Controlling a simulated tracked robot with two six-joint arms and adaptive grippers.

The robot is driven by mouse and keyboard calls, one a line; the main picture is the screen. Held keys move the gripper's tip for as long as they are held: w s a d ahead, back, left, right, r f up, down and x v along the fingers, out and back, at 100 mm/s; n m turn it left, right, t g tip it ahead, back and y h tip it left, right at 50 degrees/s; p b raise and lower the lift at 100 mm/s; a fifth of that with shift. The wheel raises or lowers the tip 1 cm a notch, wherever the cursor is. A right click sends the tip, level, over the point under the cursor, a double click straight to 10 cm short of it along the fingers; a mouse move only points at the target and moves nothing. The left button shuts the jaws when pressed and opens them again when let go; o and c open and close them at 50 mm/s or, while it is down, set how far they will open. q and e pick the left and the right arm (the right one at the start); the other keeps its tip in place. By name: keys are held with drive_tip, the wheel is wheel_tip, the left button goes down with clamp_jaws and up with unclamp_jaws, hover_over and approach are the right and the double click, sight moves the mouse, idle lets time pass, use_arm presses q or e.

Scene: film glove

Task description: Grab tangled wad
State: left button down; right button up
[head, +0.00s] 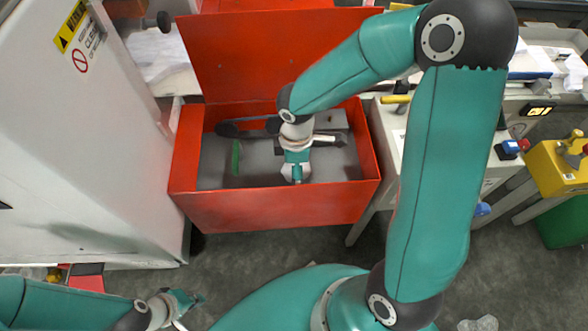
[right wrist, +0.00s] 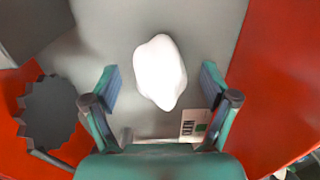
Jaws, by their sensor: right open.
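The wad (right wrist: 160,72) is a smooth, white, rounded lump on the grey floor of the red box in the right wrist view. My right gripper (right wrist: 159,92) is open, with a finger on either side of the wad and a gap to each. In the head view my right gripper (head: 297,172) points down inside the red box (head: 275,210), and I cannot make out the wad under it. My left gripper (head: 190,309) is low at the left of the head view, outside the box, with its fingers apart and empty.
The box's red lid (head: 235,60) stands open at the back. Dark tools (head: 245,128) and a green strip (head: 236,158) lie inside. A small label (right wrist: 195,122) is near the wad. A white cabinet (head: 80,140) stands left and a workbench (head: 390,125) right.

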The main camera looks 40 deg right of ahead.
drive_tip(key=c, duration=0.9)
drive_tip(key=shift+r, duration=0.1)
